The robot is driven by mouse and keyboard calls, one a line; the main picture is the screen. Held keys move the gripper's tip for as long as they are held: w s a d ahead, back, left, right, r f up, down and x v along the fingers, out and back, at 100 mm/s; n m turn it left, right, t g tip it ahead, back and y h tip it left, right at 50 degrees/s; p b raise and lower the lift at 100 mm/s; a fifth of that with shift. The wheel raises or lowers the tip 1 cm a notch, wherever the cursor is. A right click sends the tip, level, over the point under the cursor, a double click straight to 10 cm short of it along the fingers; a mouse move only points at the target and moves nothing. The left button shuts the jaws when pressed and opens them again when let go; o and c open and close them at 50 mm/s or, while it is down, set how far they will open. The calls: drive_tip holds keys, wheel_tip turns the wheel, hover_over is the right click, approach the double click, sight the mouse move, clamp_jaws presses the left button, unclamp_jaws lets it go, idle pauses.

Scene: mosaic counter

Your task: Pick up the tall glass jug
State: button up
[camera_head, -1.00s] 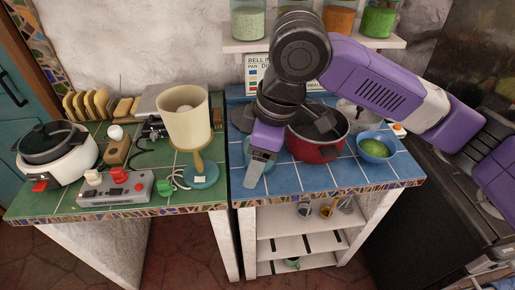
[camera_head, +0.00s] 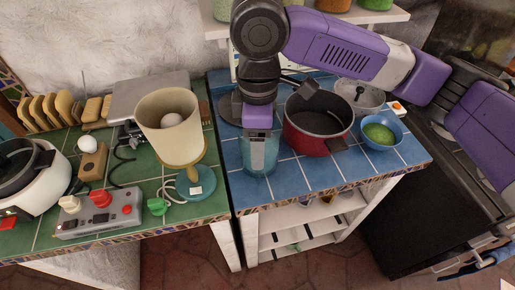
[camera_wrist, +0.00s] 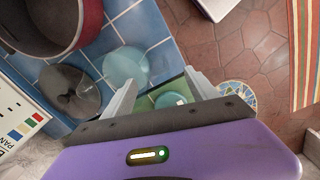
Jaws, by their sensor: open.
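The tall glass jug (camera_head: 259,156) is clear and bluish and stands upright near the front left of the blue-tiled counter. In the wrist view, the jug (camera_wrist: 125,64) shows as a pale teal round shape by the tip of the left finger. My gripper (camera_wrist: 161,78) is open, with nothing held between its fingers. In the head view, my gripper (camera_head: 258,126) points down at the jug's upper part. Its fingers are hard to make out there, and I cannot tell whether they touch the glass.
A red pot (camera_head: 318,124) stands close to the jug's right, with a green-filled blue bowl (camera_head: 379,132) beyond it. A lamp (camera_head: 168,128) with a teal base stands to the left on the green counter. A grey round lid (camera_wrist: 70,90) lies behind the jug.

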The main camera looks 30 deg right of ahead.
drive_tip(key=shift+w+d+f+p, duration=0.1)
drive_tip(key=shift+f+p, duration=0.15)
drive_tip(key=shift+f, duration=1.1)
drive_tip(key=shift+w+d+f+p, duration=0.1)
drive_tip(key=shift+f+p, duration=0.1)
drive_tip(key=shift+f, duration=1.1)
clamp_jaws()
drive_tip(key=shift+r, duration=0.1)
